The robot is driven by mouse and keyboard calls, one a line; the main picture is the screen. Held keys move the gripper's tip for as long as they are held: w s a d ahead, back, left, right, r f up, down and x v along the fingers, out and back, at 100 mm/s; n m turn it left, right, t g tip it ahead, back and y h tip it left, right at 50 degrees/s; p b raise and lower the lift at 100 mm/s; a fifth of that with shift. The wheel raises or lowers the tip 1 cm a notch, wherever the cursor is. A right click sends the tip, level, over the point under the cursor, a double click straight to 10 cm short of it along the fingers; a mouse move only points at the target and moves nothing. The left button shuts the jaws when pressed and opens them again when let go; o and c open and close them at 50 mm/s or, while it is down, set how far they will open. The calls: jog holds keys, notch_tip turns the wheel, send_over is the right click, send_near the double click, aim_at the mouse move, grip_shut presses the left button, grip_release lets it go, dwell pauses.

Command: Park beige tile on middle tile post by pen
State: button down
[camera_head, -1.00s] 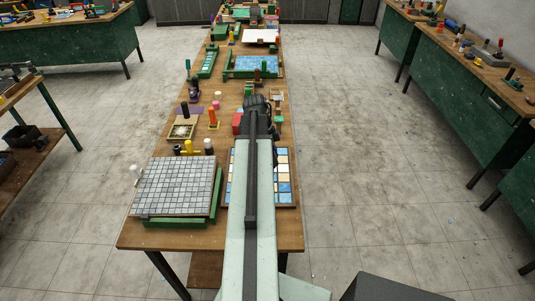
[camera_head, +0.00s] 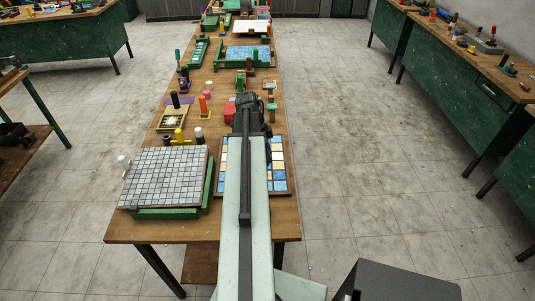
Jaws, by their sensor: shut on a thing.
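My gripper (camera_head: 247,104) is the dark end of my arm, over the middle of the long wooden table. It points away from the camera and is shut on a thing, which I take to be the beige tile. The arm and gripper body hide the fingertips and the held tile. I cannot tell which uprights there are the tile posts. A green upright (camera_head: 240,82) stands just beyond the gripper. I cannot make out the pen for sure.
A grey mosaic sheet (camera_head: 165,177) lies at the table's near left. A blue and cream tile board (camera_head: 279,180) is partly under my arm. A red block (camera_head: 230,113) is close left of the gripper. An orange upright (camera_head: 203,106) stands further left. Open floor lies right.

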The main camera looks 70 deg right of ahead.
jog(key=shift+f+b, duration=0.6)
dwell(0.6)
jog(key=shift+r, duration=0.1)
notch_tip(320, 180, up, 7)
jog(key=p, duration=0.7)
jog(key=shift+s, duration=0.1)
dwell(0.6)
